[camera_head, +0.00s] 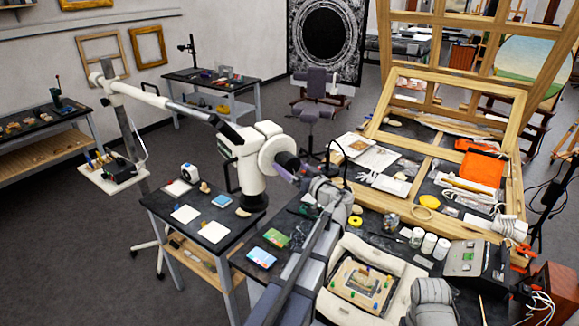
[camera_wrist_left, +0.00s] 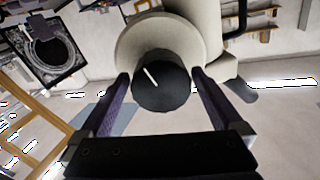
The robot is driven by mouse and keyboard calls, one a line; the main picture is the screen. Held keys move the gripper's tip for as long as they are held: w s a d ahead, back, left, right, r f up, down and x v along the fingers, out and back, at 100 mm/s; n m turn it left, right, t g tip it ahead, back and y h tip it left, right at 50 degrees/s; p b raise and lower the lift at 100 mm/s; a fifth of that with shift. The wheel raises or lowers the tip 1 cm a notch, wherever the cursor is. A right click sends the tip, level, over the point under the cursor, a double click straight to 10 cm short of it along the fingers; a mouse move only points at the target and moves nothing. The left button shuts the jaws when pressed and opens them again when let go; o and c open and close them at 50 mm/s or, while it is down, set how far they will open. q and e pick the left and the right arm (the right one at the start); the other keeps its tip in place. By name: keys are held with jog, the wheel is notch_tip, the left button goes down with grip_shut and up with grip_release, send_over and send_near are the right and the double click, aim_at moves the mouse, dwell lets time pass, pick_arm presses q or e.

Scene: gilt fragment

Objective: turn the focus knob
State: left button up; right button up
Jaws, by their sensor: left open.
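The focus knob (camera_wrist_left: 165,90) is a black round knob with a white pointer line, seen end-on in the left wrist view. It sits on a cream disc (camera_wrist_left: 125,50) on the white microscope body, which hangs from a boom arm in the head view (camera_head: 246,178). My left gripper (camera_wrist_left: 161,76) is open. Its two purple-grey fingers show on either side of the knob, with narrow gaps. I cannot tell how deep the knob sits between them. My right gripper does not show.
A small dark table (camera_head: 158,206) with cards and small items stands below the microscope. A cream padded tray (camera_head: 335,301) holds a gilt fragment (camera_head: 363,279). Floor at left is clear.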

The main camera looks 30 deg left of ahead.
pick_arm(q)
jog(key=shift+w+a, duration=0.2)
jog(key=shift+a, duration=0.3)
jog(key=c, duration=1.2)
jog(key=shift+o, duration=0.2)
jog(key=shift+s+m, duration=0.1)
jog(key=shift+m, duration=2.8)
